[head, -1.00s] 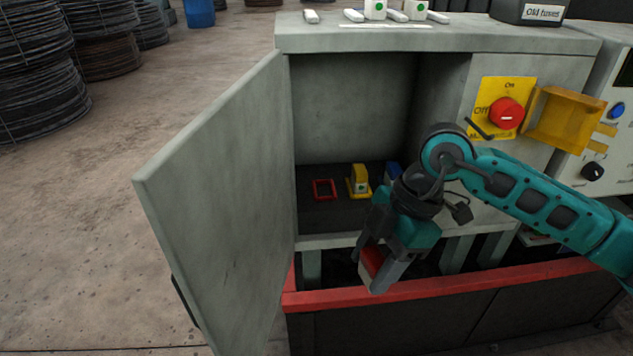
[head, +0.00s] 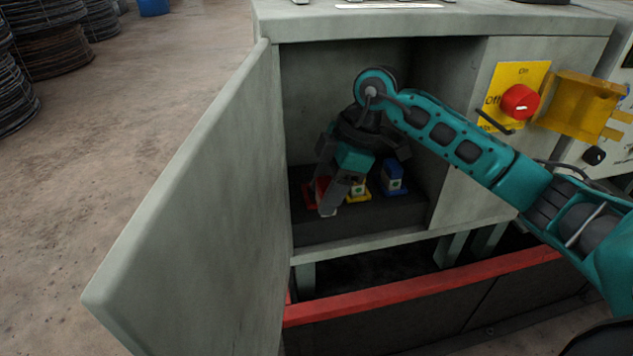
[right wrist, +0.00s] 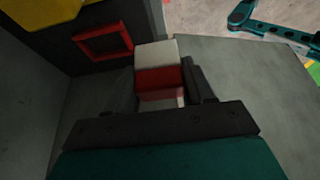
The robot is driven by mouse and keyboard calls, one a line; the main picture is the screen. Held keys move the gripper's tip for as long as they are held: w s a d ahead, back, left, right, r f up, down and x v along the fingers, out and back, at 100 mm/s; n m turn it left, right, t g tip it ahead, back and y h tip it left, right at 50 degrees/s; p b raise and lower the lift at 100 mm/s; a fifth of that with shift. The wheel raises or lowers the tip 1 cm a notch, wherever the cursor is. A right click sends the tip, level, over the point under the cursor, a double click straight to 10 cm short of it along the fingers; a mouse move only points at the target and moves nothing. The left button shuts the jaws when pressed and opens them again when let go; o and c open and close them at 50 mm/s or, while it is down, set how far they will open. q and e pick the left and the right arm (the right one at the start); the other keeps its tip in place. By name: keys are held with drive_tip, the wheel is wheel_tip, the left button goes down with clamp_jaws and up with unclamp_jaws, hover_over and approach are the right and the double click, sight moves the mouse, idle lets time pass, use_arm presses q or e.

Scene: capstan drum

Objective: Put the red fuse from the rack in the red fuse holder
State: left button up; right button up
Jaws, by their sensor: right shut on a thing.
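My right gripper (head: 331,194) is inside the open cabinet, pointing down over the left part of its floor. It is shut on the red fuse (right wrist: 160,78), a block with a red middle and white ends, which shows between the fingers in the right wrist view. In the head view the fingers mostly hide the fuse. The red fuse holder (right wrist: 103,43), an empty red square frame, lies on the dark cabinet floor. In the right wrist view it is up and left of the fuse, apart from it. The gripper largely covers the holder in the head view. My left gripper is not in view.
The yellow holder (head: 359,189) and blue holder (head: 394,178), both with fuses, stand right of my right gripper. The cabinet door (head: 190,210) is swung open on the left. The red switch (head: 520,101) and yellow cover (head: 577,105) are at right.

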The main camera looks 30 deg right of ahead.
hover_over(308, 196)
drive_tip(key=d, duration=0.2)
drive_tip(key=shift+s+a+b, duration=0.15)
drive_tip(key=shift+s+b, duration=0.25)
drive_tip(key=shift+b, duration=0.05)
drive_tip(key=shift+w, duration=0.4)
wheel_tip(308, 196, down, 4)
drive_tip(key=shift+r+b, duration=0.15)
drive_tip(key=shift+b, duration=0.65)
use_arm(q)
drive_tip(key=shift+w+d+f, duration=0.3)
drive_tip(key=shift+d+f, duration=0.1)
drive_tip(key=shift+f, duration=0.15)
use_arm(e)
drive_tip(key=shift+r, duration=0.1)
drive_tip(key=o, duration=1.2)
drive_tip(key=shift+c, duration=0.2)
